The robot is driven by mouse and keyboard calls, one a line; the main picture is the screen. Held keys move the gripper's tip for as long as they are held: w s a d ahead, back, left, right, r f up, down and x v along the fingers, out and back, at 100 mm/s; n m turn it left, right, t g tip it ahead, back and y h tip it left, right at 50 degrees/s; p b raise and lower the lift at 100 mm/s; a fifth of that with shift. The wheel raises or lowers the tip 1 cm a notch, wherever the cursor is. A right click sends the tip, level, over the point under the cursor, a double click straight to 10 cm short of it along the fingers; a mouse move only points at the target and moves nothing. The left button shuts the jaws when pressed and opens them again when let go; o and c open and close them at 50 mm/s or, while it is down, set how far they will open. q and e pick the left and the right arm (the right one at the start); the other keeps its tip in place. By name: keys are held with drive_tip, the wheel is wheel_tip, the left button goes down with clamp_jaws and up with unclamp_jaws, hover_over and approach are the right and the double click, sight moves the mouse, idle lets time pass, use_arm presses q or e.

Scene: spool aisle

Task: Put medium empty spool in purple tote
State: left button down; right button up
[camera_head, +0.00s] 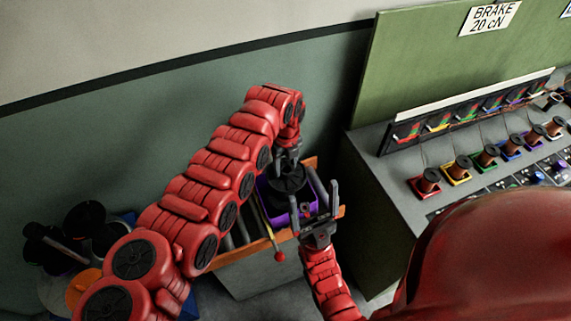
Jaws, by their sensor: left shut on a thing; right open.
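The purple tote (266,208) stands on a roller stand in the middle of the view. A dark empty spool (288,181) is at the tote's opening. My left gripper (288,158) is above it and shut on this spool. I cannot tell whether the spool touches the tote's floor. My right gripper (318,208) is open and empty, just in front of the tote's right side, with its fingers pointing up. My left arm hides part of the stand.
A blue bin (190,305) with several dark spools (84,218) and an orange one stands at lower left. A grey bench (385,165) at right bears a row of copper-wound spools (429,180) on coloured bases. A green panel (420,60) rises behind it.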

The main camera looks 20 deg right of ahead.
use_arm(q)
drive_tip(key=shift+f+b, duration=0.6)
drive_tip(key=shift+b, duration=0.15)
drive_tip(key=shift+c, duration=1.1)
unclamp_jaws()
wheel_tip(320, 180, up, 2)
drive_tip(key=shift+p, duration=1.25)
wheel_tip(320, 180, up, 11)
drive_tip(key=b, duration=0.5)
drive_tip(key=shift+r+b, duration=0.15)
drive_tip(key=shift+b, duration=0.15)
